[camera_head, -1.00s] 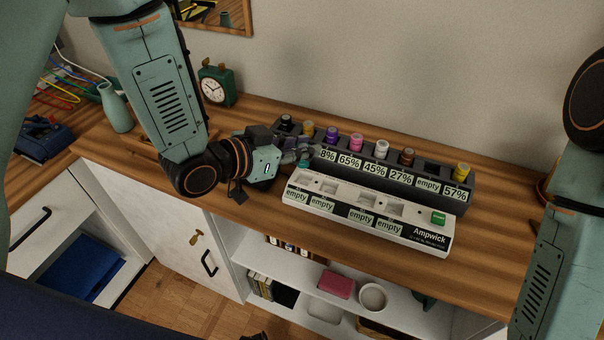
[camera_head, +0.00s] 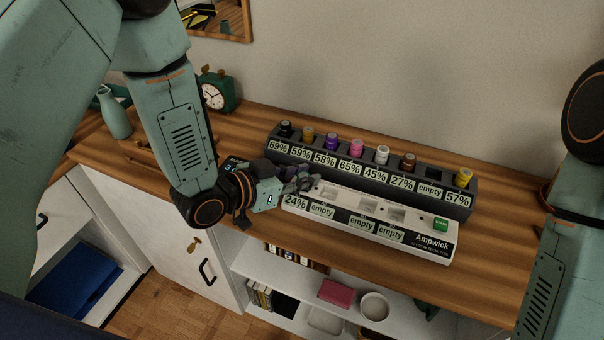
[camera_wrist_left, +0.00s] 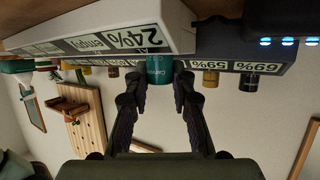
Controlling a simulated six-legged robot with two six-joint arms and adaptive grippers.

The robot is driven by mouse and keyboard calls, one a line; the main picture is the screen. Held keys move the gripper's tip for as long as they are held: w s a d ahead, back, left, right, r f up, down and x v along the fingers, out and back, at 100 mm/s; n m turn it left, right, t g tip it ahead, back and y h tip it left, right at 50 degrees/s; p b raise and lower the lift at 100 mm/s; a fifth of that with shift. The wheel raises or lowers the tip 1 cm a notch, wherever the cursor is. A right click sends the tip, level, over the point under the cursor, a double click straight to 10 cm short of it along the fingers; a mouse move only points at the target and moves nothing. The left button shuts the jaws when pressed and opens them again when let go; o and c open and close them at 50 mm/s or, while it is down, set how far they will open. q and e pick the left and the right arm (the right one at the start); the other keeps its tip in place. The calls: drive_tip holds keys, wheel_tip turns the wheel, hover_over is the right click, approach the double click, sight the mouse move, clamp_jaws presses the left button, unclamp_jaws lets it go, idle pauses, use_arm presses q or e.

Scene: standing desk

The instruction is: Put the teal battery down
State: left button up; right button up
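The teal battery (camera_wrist_left: 160,69) is between the fingertips of my left gripper in the left wrist view, which is upside down. My left gripper (camera_head: 306,181) appears closed on it, at the left end of the white Ampwick charger (camera_head: 405,233). The charger's rim hides the battery's lower end, and the leftmost label (camera_head: 295,201) reads 24%. In the head view the fingers mostly hide the battery. My right arm shows at the right edge, but its gripper is out of view.
Behind the charger stands a dark rack (camera_head: 470,200) with several coloured batteries and percentage labels; one bay reads empty. A green clock (camera_head: 217,92) and a teal vase (camera_head: 115,115) stand to the left. The desktop right of the charger is clear.

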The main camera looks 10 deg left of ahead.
use_arm(q)
drive_tip(key=o, duration=0.4)
drive_tip(key=shift+w+d, duration=0.1)
drive_tip(key=shift+w, duration=0.05)
drive_tip(key=shift+r, duration=0.3)
drive_tip(key=p+v, duration=0.1)
drive_tip(key=v, duration=0.5)
drive_tip(key=shift+s+r, duration=0.1)
drive_tip(key=shift+s, duration=0.15)
drive_tip(key=shift+p+v, duration=1.3)
drive_tip(key=shift+v, duration=1.5)
